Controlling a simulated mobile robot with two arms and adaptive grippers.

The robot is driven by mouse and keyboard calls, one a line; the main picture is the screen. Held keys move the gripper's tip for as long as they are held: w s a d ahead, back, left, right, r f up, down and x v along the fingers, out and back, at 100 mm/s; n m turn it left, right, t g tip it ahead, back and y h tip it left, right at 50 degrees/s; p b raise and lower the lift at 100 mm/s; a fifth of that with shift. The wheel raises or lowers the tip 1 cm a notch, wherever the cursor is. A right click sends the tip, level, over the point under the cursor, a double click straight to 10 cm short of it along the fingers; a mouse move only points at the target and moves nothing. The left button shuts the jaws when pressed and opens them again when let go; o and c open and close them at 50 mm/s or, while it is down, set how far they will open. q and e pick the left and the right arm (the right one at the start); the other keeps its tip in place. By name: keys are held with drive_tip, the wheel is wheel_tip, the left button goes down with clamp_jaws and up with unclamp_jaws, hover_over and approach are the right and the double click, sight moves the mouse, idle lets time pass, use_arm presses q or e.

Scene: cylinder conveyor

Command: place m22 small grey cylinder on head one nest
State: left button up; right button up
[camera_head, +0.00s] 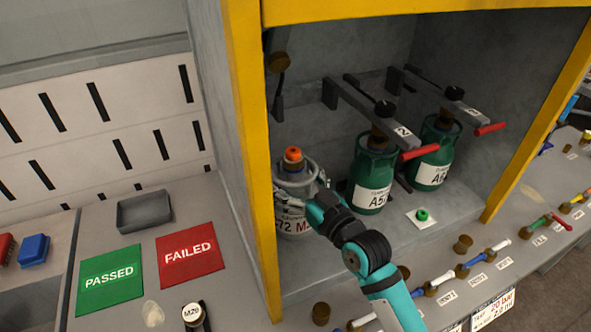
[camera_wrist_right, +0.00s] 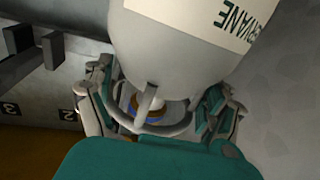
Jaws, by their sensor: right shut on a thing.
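The small grey cylinder (camera_head: 297,222) stands upright at the left end of the yellow-framed bay, with an orange cap on top and a white label reading "72 M". My right gripper (camera_head: 312,194) reaches it from the front right and is shut on it near its upper part. In the right wrist view the grey cylinder (camera_wrist_right: 190,50) fills the top, and the fingers of my right gripper (camera_wrist_right: 160,112) lie on both sides of its collar and valve. The head one nest is hidden; I cannot tell whether the cylinder's base touches the surface. My left gripper is not in view.
Two green cylinders (camera_head: 371,190) (camera_head: 434,165) stand to the right under clamp arms with red handles (camera_head: 421,152). A yellow post (camera_head: 255,160) is close on the left. A green button (camera_head: 422,215) lies in front.

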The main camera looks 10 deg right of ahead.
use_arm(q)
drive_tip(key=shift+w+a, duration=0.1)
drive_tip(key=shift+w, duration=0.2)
use_arm(e)
drive_tip(key=shift+f, duration=0.1)
drive_tip(key=o, duration=1.4)
drive_tip(key=shift+f, duration=0.35)
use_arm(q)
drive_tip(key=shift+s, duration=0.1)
use_arm(e)
drive_tip(key=shift+o, duration=0.2)
drive_tip(key=shift+s, duration=0.1)
drive_tip(key=shift+r, duration=0.2)
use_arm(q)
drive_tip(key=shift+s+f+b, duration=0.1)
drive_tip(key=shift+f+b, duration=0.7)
use_arm(e)
drive_tip(key=v, duration=1.2)
drive_tip(key=shift+f, duration=0.1)
